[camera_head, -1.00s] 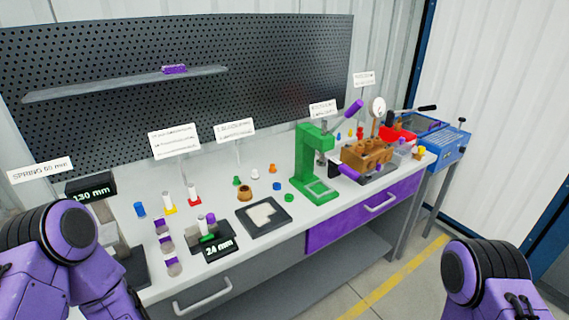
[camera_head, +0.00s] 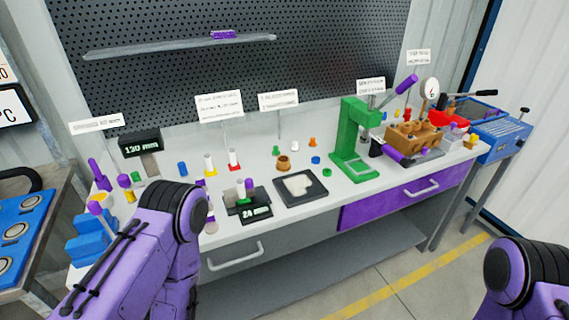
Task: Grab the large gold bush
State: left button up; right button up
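A brown-gold ring-shaped bush (camera_head: 284,163) stands on the white bench top, behind the black tray with a pale insert and left of the green press. It looks like the large gold bush and nothing touches it. My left arm (camera_head: 165,235) covers the lower left of the view and hides part of the bench front. My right arm (camera_head: 515,275) shows only at the lower right corner. Neither gripper shows.
The green press (camera_head: 355,140) stands right of the bush. The black tray (camera_head: 300,187) lies in front. Small green, orange and blue parts stand around the bush. A 24 mm block (camera_head: 247,203) and a 130 mm gauge (camera_head: 140,145) stand to the left.

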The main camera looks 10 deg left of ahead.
aim_at(286, 166)
jog(key=z, duration=1.45)
jog(key=i, duration=1.9)
jog(key=u, duration=2.75)
